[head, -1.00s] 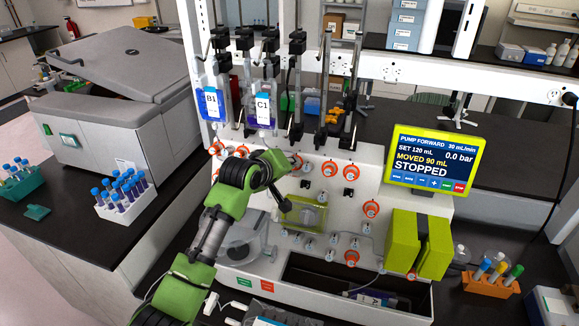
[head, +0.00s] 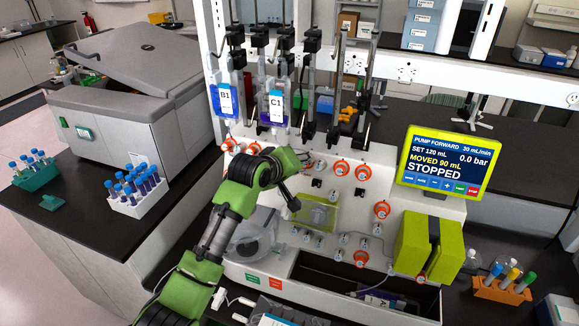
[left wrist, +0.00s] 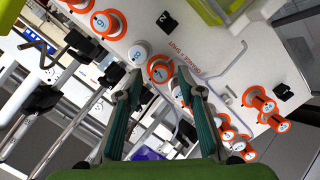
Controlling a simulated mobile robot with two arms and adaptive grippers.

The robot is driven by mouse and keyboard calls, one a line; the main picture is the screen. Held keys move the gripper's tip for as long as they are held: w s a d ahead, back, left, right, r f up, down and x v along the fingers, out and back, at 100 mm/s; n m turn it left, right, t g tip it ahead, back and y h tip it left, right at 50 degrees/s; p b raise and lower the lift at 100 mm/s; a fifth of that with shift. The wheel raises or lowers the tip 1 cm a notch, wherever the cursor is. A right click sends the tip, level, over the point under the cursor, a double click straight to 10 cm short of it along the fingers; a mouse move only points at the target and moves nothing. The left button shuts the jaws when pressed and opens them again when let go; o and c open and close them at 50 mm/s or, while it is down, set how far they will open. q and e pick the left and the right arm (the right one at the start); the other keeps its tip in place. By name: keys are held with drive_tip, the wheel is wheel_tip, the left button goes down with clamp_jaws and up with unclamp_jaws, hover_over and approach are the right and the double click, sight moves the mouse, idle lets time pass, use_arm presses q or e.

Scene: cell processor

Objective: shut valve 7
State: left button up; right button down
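My left gripper (head: 303,163) is in front of the valve panel, its fingers mostly hidden by my green arm. The left wrist view shows it open (left wrist: 160,84), with nothing held between its two fingers. A pale knob without an orange ring (left wrist: 138,53) lies just ahead of the left finger. An orange-ringed valve (left wrist: 160,69) lies ahead of the gap, and another is partly hidden by the right finger. The number labels are too small to read surely, so I cannot tell which is valve 7. My right gripper is not in view.
Orange valves (head: 342,167) stick out from the white panel around the gripper. Hanging bags B1 (head: 225,101) and C1 (head: 277,106) are above. The pump screen (head: 447,161) reads STOPPED. A tube rack (head: 139,205) stands on the left bench.

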use_arm(q)
drive_tip(key=v, duration=1.1)
drive_tip(key=shift+f, duration=0.15)
drive_tip(key=s+a+f+m+g+y, duration=0.1)
drive_tip(key=s+a+f+g, duration=0.15)
drive_tip(key=s+f, duration=0.6)
drive_tip(key=s+a+f+m+g+y, duration=0.15)
drive_tip(key=s+a+f, duration=0.35)
drive_tip(key=s, duration=0.5)
drive_tip(key=s+a+f+m+g+y, duration=0.1)
drive_tip(key=s+a+f+m+g, duration=0.15)
drive_tip(key=s+f, duration=0.55)
drive_tip(key=s+a+f+m+g+y, duration=0.15)
drive_tip(key=s+a+f, duration=0.25)
drive_tip(key=s, duration=0.8)
wheel_tip(320, 180, down, 33)
drive_tip(key=s+b, duration=0.2)
drive_tip(key=b, duration=0.6)
drive_tip(key=s+a+f+g+b, duration=0.1)
drive_tip(key=s+f+b, duration=0.2)
drive_tip(key=s+f, duration=0.5)
drive_tip(key=s+a+f+m+g+b, duration=0.1)
drive_tip(key=s+f+b, duration=0.2)
drive_tip(key=s+f, duration=0.5)
wheel_tip(320, 180, down, 7)
drive_tip(key=shift+a+f, duration=0.2)
drive_tip(key=shift+a, duration=0.15)
